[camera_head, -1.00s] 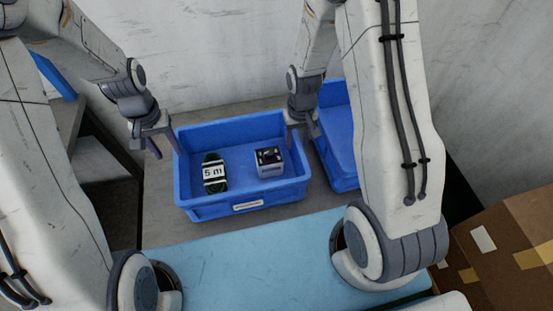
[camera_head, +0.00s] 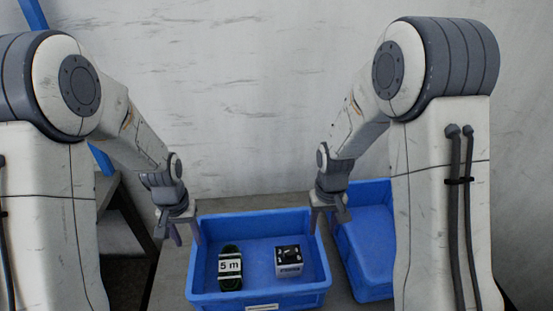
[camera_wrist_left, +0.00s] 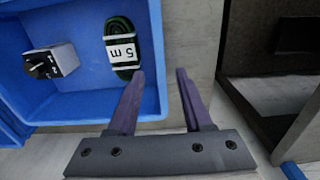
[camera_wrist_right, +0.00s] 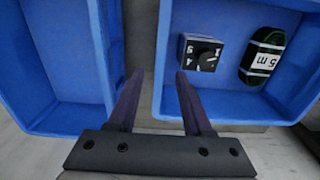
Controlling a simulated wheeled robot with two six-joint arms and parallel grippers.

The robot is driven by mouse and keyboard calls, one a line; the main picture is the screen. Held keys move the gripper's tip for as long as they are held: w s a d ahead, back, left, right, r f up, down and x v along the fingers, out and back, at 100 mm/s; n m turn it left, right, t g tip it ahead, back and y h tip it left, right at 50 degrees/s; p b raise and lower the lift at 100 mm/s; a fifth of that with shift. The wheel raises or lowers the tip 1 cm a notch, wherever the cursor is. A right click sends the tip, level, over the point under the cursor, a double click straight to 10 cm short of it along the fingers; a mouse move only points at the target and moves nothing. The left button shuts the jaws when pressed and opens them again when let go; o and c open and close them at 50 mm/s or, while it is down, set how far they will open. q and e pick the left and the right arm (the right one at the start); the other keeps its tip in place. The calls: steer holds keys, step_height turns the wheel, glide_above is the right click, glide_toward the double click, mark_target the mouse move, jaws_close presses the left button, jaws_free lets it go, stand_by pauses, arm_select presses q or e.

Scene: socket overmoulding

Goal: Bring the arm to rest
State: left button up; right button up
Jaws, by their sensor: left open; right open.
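My left gripper (camera_head: 184,233) is open and empty in the head view, at the left edge of the blue bin (camera_head: 262,301). Its spread fingers show in the left wrist view (camera_wrist_left: 160,75), beside the bin wall. My right gripper (camera_head: 326,224) is open and empty near the bin's right wall. In the right wrist view its fingers (camera_wrist_right: 158,77) point at the gap between two bins. Inside the bin lie a dark green bundle labelled "5 m" (camera_head: 230,267) and a small white box with a black dial (camera_head: 289,261), apart from each other and from both grippers.
A second blue bin (camera_head: 366,240) stands to the right of the first, partly hidden behind my right arm. A dark shelf or bench (camera_head: 125,215) stands at the left. A grey wall (camera_head: 250,100) rises behind the bins.

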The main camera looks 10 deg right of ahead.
arm_select(q)
steer(key=s+d+r+m+p, duration=0.25)
steer(key=s+d+r, duration=0.2)
steer(key=r, duration=0.25)
steer(key=s+d+r+m+p, duration=0.1)
steer(key=s+d+r+p, duration=0.3)
steer(key=r, duration=0.3)
arm_select(e)
steer(key=s+a+r+n, duration=0.2)
steer(key=s+a+r, duration=0.25)
steer(key=r, duration=0.25)
steer(key=s+a+r+n, duration=0.2)
steer(key=s+a+r, duration=0.25)
steer(key=r, duration=0.25)
arm_select(q)
steer(key=s+d+r+m+h+p, duration=0.1)
steer(key=s+d+r+m, duration=0.3)
steer(key=s+r, duration=0.4)
steer(key=s+p, duration=0.1)
steer(key=s, duration=0.3)
steer(key=shift+s+r+p, duration=0.2)
steer(key=shift+s+p, duration=0.05)
steer(key=shift+p, duration=0.15)
arm_select(e)
steer(key=s+a+r+n+y, duration=0.1)
steer(key=s+a+r+n, duration=0.2)
steer(key=s+r, duration=0.5)
steer(key=s, duration=0.4)
steer(key=shift+a+r, duration=0.15)
steer(key=shift+a, duration=0.05)
